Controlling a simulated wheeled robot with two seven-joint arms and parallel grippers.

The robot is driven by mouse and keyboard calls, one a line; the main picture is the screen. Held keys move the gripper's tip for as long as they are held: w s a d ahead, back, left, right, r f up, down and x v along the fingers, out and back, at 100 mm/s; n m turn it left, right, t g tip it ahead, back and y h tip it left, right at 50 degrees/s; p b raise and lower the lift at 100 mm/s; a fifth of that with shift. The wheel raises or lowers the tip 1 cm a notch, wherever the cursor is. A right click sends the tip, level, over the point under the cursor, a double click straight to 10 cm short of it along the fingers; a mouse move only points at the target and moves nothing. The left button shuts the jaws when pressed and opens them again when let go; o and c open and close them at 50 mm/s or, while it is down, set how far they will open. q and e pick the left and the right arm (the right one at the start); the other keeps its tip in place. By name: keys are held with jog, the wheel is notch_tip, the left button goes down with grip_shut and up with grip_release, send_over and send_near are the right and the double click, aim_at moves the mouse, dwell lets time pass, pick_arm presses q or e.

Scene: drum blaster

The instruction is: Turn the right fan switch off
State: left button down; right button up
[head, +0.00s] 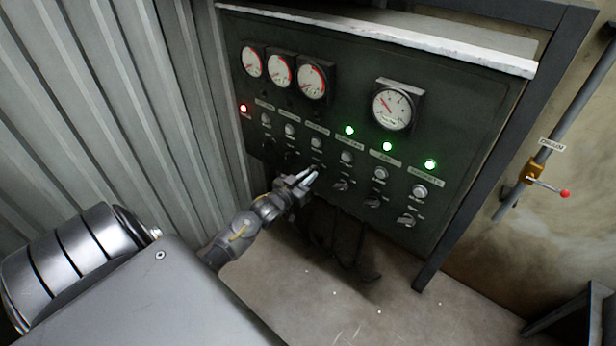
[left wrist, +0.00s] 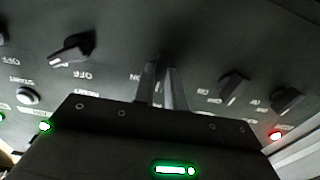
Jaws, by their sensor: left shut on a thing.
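A dark green control panel (head: 460,128) carries a lower row of black rotary switches. The small labels are too blurred to tell for certain which one is the right fan switch. My left gripper (head: 312,176) is at the third switch from the left, with its fingers shut on it and mostly hiding it. In the left wrist view, the fingers (left wrist: 165,88) point at the panel and stand close together. A neighbouring switch (head: 341,185) sits just right of the gripper; it shows left of the fingers in the left wrist view (left wrist: 72,49). My right gripper is not in view.
Further right are two more rotary switches (head: 373,201) (head: 406,220). Round push buttons (head: 347,157) sit above the row. Three green lamps (head: 387,146) and a red lamp (head: 243,108) glow. Gauges (head: 392,108) are higher up. A red-tipped lever (head: 548,187) is on a pipe at right.

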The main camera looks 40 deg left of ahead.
pick_arm(q)
jog(key=c, duration=1.4)
grip_release()
jog(key=shift+c, duration=0.2)
jog(key=s+b, duration=0.1)
jog(key=s, duration=1)
jog(key=shift+d, duration=0.15)
jog(key=shift+w, duration=0.1)
